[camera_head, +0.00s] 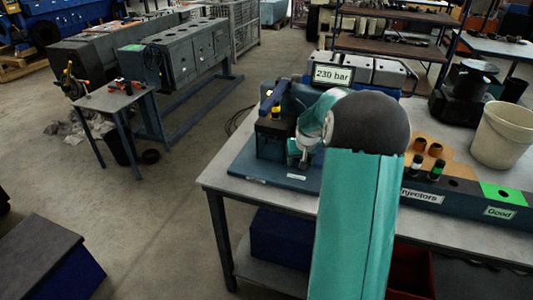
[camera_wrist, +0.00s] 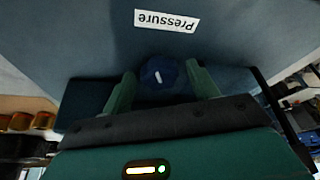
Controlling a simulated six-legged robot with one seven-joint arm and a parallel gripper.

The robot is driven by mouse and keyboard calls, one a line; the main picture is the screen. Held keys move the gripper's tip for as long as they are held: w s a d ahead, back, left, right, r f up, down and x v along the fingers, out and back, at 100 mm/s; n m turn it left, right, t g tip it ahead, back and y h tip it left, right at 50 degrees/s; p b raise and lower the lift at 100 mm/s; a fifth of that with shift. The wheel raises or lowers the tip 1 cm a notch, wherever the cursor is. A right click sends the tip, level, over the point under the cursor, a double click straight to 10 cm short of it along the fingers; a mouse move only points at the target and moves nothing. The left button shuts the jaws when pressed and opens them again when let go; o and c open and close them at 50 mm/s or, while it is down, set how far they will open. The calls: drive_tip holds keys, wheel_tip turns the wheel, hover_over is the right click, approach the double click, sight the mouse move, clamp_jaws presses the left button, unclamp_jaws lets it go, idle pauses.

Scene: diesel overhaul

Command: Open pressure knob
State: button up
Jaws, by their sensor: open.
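The pressure knob (camera_wrist: 158,76) is a dark blue round knob with a short white mark, seen in the wrist view below an upside-down "Pressure" label (camera_wrist: 167,21). My gripper (camera_wrist: 162,82) is open, with one green finger on each side of the knob. I cannot tell whether the fingers touch it. In the head view my arm hides the knob and most of the gripper. The blue test stand (camera_head: 270,140) on the table carries a display (camera_head: 333,75) reading "230 bar".
The grey table (camera_head: 215,178) holds an injector rack (camera_head: 455,196) with a green "Good" area on the right. A white bucket (camera_head: 502,135) and a black device (camera_head: 465,95) stand behind it.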

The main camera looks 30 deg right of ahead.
drive_tip(key=shift+w+a+m+h, duration=0.1)
drive_tip(key=shift+m+h, duration=0.3)
drive_tip(key=shift+m, duration=0.7)
drive_tip(key=w+v, duration=0.1)
drive_tip(key=v, duration=1.4)
drive_tip(key=s+a+r+n, duration=0.1)
drive_tip(key=s+a+r, duration=0.1)
drive_tip(key=a, duration=0.7)
drive_tip(key=s+a+r+n, duration=0.2)
drive_tip(key=s+a+r, duration=0.1)
drive_tip(key=a, duration=0.6)
drive_tip(key=shift+s+t+y, duration=0.4)
drive_tip(key=shift+s, duration=0.3)
drive_tip(key=shift+a, duration=0.1)
